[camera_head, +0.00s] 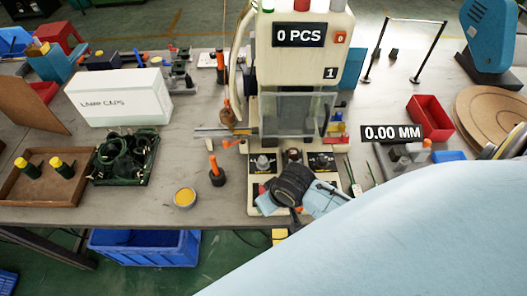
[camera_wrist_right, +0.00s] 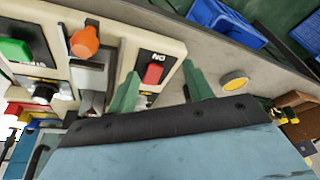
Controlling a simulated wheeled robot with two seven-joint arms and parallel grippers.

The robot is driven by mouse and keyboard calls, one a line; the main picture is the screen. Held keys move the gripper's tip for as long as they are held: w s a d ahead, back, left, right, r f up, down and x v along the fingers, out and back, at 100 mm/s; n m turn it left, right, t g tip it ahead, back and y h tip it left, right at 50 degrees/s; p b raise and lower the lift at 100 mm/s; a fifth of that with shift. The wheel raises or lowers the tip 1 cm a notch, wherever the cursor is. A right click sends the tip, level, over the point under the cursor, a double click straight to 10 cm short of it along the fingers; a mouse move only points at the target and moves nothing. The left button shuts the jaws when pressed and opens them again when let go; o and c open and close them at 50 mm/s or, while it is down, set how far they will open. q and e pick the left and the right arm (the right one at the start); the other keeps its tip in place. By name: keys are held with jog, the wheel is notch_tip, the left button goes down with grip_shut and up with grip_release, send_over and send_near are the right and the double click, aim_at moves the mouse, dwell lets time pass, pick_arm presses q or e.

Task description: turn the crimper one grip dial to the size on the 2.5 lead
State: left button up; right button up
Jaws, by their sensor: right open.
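Crimper one (camera_head: 300,60) stands mid-table, with a "0 PCS" display and a "1" label. Its base has small knobs (camera_head: 263,162) and black label plates; the dial's setting cannot be read. In the right wrist view, the base shows an orange knob (camera_wrist_right: 85,42), a black knob (camera_wrist_right: 44,93), a green button and a red button (camera_wrist_right: 153,74). My right gripper (camera_wrist_right: 161,92) is open, with green fingers either side of the red button and nothing held. Thin leads (camera_head: 352,172) lie right of the crimper, one with a white tag (camera_head: 357,190) too small to read. My left gripper is out of view.
A yellow-topped tin (camera_head: 184,197) and an orange-handled tool (camera_head: 215,172) stand left of the base. A white box (camera_head: 118,97), a brown tray (camera_head: 70,190) and green parts lie further left. A red bin (camera_head: 429,117) stands right. My right arm covers the lower right.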

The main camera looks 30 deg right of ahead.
aim_at(263, 160)
jog(key=w+d+r+m+h+p, duration=0.1)
jog(key=w+d+r+m, duration=0.2)
jog(key=w+d+r, duration=0.45)
jog(key=shift+t+h, duration=0.3)
jog(key=w+x, duration=0.1)
jog(key=x, duration=0.3)
jog(key=a+b+x, duration=0.1)
jog(key=x, duration=0.3)
jog(key=w+r+b+x, duration=0.1)
jog(key=x, duration=0.4)
jog(key=shift+w+a+f, duration=0.1)
jog(key=shift+w+a, duration=0.15)
jog(key=shift+w, duration=0.1)
jog(key=shift+m, duration=0.3)
jog(key=c, duration=1)
